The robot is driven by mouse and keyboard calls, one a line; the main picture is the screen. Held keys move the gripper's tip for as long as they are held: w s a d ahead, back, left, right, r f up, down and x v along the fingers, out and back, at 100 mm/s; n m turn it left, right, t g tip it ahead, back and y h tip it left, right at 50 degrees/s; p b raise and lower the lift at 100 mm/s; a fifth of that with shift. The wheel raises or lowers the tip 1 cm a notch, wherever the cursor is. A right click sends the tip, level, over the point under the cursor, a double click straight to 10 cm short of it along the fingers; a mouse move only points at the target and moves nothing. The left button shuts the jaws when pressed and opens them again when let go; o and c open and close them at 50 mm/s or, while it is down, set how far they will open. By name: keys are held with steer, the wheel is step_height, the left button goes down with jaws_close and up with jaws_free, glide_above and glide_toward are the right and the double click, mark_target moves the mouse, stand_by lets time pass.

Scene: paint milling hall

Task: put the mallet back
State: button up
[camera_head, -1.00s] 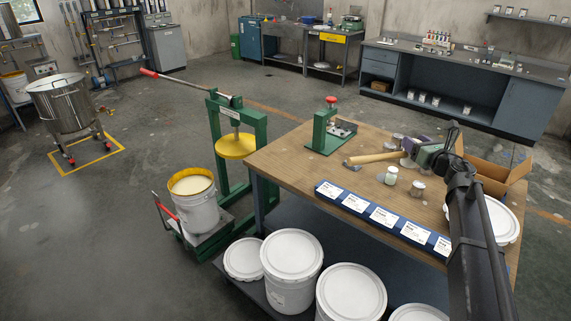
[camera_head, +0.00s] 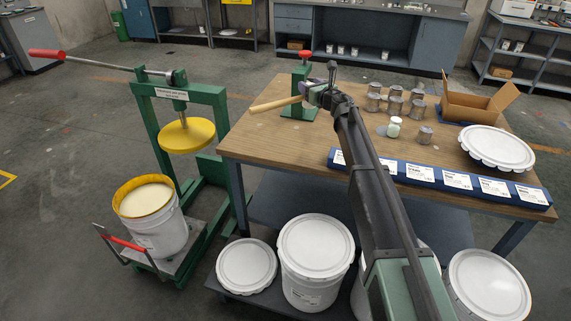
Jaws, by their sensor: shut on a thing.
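The mallet's pale wooden handle (camera_head: 276,105) sticks out to the left from my gripper (camera_head: 315,95), its free end near the left edge of the workbench (camera_head: 290,141). My gripper is shut on the mallet, next to the green bench press (camera_head: 298,110). The mallet head cannot be clearly told from the dark and purplish parts around the jaws. My own arm crosses the bench from the lower right and covers part of it. I cannot tell how high the mallet is above the bench top.
Several grey tins (camera_head: 395,104), a pale jar (camera_head: 394,127) and an open cardboard box (camera_head: 478,103) stand on the bench. A blue label strip (camera_head: 424,176) runs along its front. A green drum press (camera_head: 184,92) with a long lever stands left. Lidded white pails (camera_head: 316,245) sit below.

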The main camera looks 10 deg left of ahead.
steer(key=f, duration=0.1)
steer(key=w+f, duration=0.1)
steer(key=a+b, duration=0.1)
steer(key=shift+w+f, duration=0.25)
steer(key=shift+f, duration=0.15)
steer(key=shift+w+a, duration=0.2)
steer(key=shift+w, duration=0.1)
step_height(320, 180, down, 20)
steer(key=b, duration=2)
steer(key=shift+f, duration=0.15)
steer(key=shift+s+r, duration=0.1)
steer(key=shift+r, duration=0.15)
steer(key=shift+f, duration=0.15)
steer(key=o, duration=1.3)
steer(key=v, duration=1.2)
steer(key=shift+s+a, duration=0.2)
